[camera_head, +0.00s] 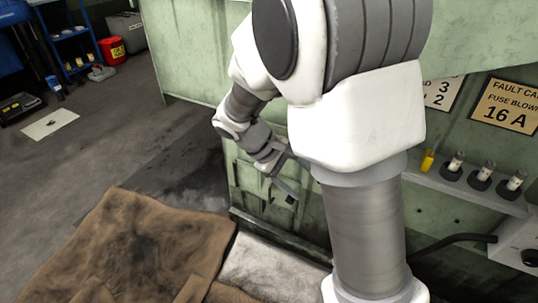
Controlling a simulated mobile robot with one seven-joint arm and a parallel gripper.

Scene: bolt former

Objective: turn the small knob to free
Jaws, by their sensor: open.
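My gripper (286,178) is in the middle of the view, low in front of the green machine (200,50), with its fingers pointing down and to the right. It is open and I see nothing between its fingers. My own arm hides much of the machine front behind it. A small black knob (529,257) sits on a light grey box (517,240) at the right edge, well away from my gripper. I cannot tell whether this is the small knob of the task, and no "free" marking is legible.
A shelf (470,190) at right holds several fuse-like parts and a yellow piece (427,160). Above it is a "16 A" fault card (506,106). A red bucket (113,50) and blue rack (70,40) stand far left.

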